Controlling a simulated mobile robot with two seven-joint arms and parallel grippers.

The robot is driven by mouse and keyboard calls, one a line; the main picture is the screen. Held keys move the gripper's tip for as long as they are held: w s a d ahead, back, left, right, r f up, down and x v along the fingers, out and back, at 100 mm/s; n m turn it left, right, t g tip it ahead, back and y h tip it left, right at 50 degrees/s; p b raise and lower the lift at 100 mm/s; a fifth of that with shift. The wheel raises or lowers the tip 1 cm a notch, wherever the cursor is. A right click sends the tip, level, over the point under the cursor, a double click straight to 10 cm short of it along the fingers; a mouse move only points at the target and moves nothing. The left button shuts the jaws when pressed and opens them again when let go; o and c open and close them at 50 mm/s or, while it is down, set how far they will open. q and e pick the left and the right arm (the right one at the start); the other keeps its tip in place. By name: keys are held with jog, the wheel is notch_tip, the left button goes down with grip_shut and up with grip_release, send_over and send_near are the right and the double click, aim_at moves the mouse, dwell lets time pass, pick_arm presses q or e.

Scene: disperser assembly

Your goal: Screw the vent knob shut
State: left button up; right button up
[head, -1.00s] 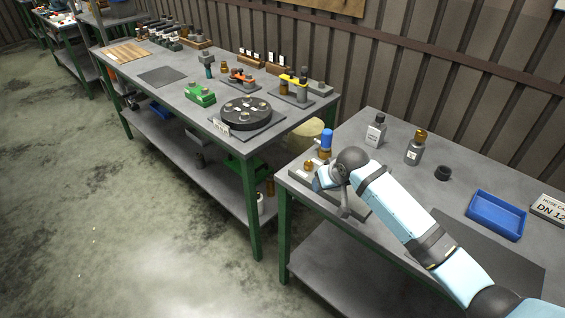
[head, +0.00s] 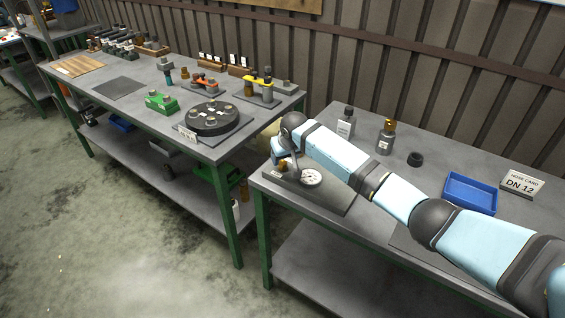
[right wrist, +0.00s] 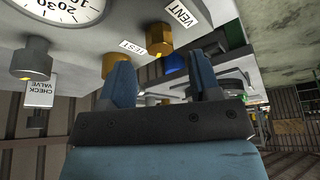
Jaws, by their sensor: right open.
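The vent knob (right wrist: 158,40) is a brass fitting beside the white VENT label (right wrist: 180,14) in the right wrist view. My right gripper (right wrist: 161,78) is open, with its two blue fingers apart. The knob shows between and beyond the fingertips; I cannot tell whether they touch it. Another brass fitting (right wrist: 112,62) by the TEST label is partly covered by the left finger. In the head view my right gripper (head: 284,158) is over the left end of the grey base plate (head: 335,200), largely hidden by its wrist. A brass piece shows beside it.
A round gauge (head: 311,178) stands on the plate close to my gripper. A check valve fitting (right wrist: 35,58) hangs at left in the wrist view. A second bench (head: 150,120) is at left.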

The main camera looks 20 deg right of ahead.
aim_at(282, 162)
jog(key=shift+x, duration=1.9)
jog(key=c, duration=0.9)
jog(key=shift+r, duration=0.1)
